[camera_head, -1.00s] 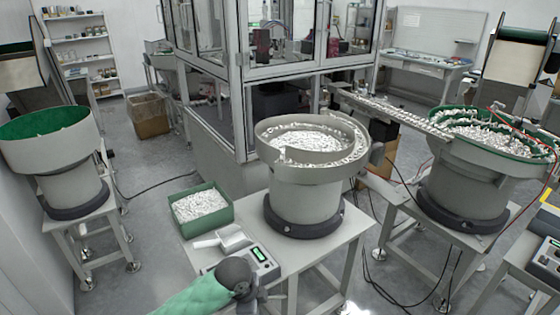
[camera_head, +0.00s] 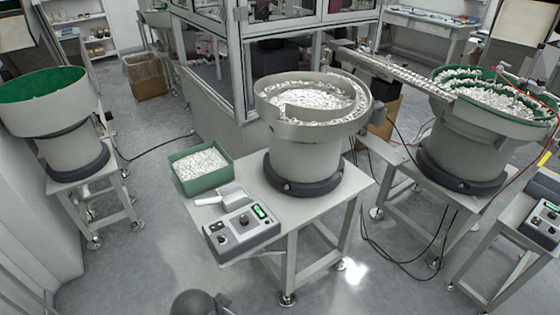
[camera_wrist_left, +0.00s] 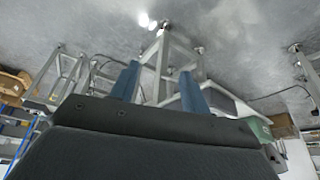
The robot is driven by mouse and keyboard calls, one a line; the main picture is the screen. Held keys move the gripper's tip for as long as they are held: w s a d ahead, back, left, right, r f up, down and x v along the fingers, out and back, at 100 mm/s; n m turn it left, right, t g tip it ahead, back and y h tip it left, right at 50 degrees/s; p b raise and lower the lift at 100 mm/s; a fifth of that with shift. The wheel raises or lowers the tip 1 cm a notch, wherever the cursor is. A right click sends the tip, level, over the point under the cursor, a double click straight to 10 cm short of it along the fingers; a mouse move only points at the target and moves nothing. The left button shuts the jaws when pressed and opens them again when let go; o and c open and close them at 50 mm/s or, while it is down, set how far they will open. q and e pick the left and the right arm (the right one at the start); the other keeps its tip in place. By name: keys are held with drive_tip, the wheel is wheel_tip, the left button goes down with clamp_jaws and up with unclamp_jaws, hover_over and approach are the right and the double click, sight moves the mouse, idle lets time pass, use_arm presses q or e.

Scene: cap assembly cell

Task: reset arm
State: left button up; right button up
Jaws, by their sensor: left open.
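In the wrist view my left gripper (camera_wrist_left: 159,82) has its two blue fingers apart, with nothing between them. It hangs over the floor and points towards the metal legs of a stand. In the head view only a dark, rounded part of my left arm shows at the bottom edge, in front of the near table (camera_head: 305,222); its fingers cannot be made out there. My right gripper shows in neither view.
The near table carries a bowl feeder (camera_head: 312,160), a green bin of white parts (camera_head: 203,184), a scoop (camera_head: 222,195) and a control box (camera_head: 243,234). Another feeder (camera_head: 460,150) stands right, a green-lined hopper (camera_head: 60,125) left. The floor at front left is clear.

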use_arm(q)
drive_tip(key=s+a+n+y, duration=0.2)
drive_tip(key=s+a+n, duration=0.3)
drive_tip(key=s+a, duration=0.3)
wheel_tip(320, 180, down, 29)
drive_tip(key=w+d+g, duration=0.1)
drive_tip(key=w+d, duration=0.1)
drive_tip(key=s+f, duration=0.4)
drive_tip(key=f, duration=0.6)
drive_tip(key=s+f+g, duration=0.1)
drive_tip(key=s+f, duration=0.3)
drive_tip(key=f, duration=0.6)
drive_tip(key=shift+s+f+m, duration=0.15)
drive_tip(key=shift+s+m, duration=0.05)
drive_tip(key=shift+m, duration=0.2)
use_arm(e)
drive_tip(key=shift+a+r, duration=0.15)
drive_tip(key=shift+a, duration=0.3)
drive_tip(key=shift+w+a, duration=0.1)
